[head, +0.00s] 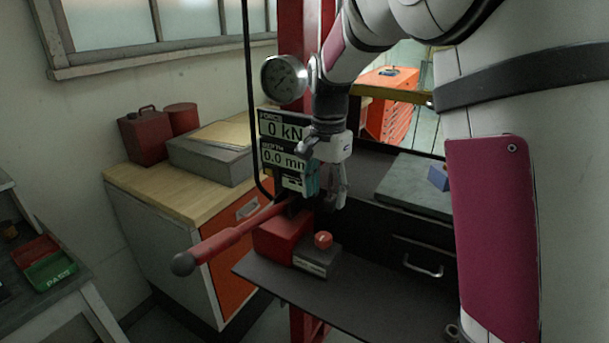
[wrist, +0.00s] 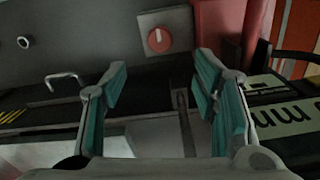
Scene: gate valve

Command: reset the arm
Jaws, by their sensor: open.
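My gripper (head: 326,192) hangs pointing down in front of the red press frame, at the right edge of the display panel (head: 282,128). Its two teal-padded fingers also show in the wrist view (wrist: 164,92). They are spread wide apart with nothing held between them. My arm comes down from the upper right of the head view. The panel reads 0 kN and 0.0 mm; my gripper is close to it, and I cannot tell whether they touch.
A red lever (head: 230,240) juts toward the front left below the panel. A round gauge (head: 284,79) sits above. A red-knobbed box (head: 317,261) rests on the dark shelf (head: 350,300). A wooden-topped cabinet (head: 150,188) stands left, and a grey slab (head: 412,188) lies right.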

